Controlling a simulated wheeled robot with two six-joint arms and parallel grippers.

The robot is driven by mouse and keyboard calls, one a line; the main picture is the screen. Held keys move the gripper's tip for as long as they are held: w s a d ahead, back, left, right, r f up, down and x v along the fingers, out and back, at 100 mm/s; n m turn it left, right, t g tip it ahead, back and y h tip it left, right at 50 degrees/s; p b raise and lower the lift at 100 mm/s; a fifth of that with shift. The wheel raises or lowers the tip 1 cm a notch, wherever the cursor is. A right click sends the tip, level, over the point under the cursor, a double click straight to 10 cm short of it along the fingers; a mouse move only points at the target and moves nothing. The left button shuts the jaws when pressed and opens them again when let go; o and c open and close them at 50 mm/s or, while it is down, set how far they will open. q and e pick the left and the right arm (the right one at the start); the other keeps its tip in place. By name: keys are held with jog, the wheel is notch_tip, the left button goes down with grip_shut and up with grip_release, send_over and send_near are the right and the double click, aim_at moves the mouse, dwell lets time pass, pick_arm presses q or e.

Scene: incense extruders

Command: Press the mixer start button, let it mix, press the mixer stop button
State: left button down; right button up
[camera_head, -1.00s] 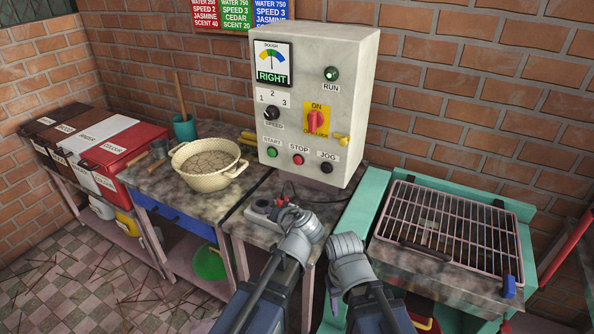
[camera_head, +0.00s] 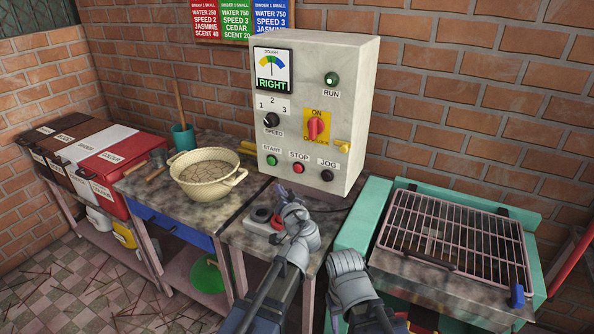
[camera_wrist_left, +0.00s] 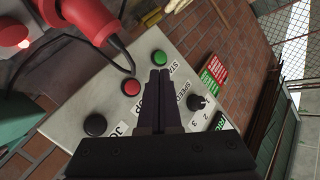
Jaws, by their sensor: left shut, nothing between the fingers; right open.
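The pale control box (camera_head: 352,120) stands against the brick wall. Its green start button (camera_head: 271,160), red stop button (camera_head: 298,168) and black jog knob (camera_head: 327,175) sit along the bottom. The dough gauge (camera_head: 271,68) reads RIGHT. My left gripper (camera_head: 283,190) is shut and empty, just below and in front of the start and stop buttons. In the left wrist view, its fingertips (camera_wrist_left: 159,74) appear between the start button (camera_wrist_left: 160,57) and stop button (camera_wrist_left: 131,87); contact with either is not visible. My right gripper (camera_head: 345,262) is lower right, its fingers indistinct.
A cream two-handled bowl (camera_head: 205,190) sits on the left bench. A socket box with red plugs (camera_head: 262,217) lies below the control box. A wire rack (camera_head: 455,235) is at the right. The red isolator switch (camera_head: 316,127) and green run lamp (camera_head: 331,79) are higher up.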

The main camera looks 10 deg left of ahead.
pick_arm(q)
send_near(294, 168)
jog(key=shift+w+a+f, duration=0.3)
jog(key=shift+w+a, duration=0.6)
jog(key=shift+w, duration=0.15)
jog(key=shift+w+a+f, duration=0.25)
jog(key=shift+w+a, duration=0.65)
jog(key=shift+w, duration=0.15)
jog(key=shift+w, duration=0.1)
dwell(0.4)
jog(key=shift+w+d, duration=0.15)
jog(key=shift+w, duration=0.1)
jog(key=shift+w+d, duration=0.2)
jog(key=shift+w, duration=0.3)
dwell(0.7)
jog(key=shift+s, duration=0.15)
jog(key=shift+s+a, duration=0.3)
jog(key=shift+s, duration=0.45)
jog(key=s, duration=0.1)
jog(key=s+a, duration=0.1)
jog(key=s, duration=0.2)
jog(key=shift+s+a, duration=0.3)
jog(key=shift+a, duration=0.05)
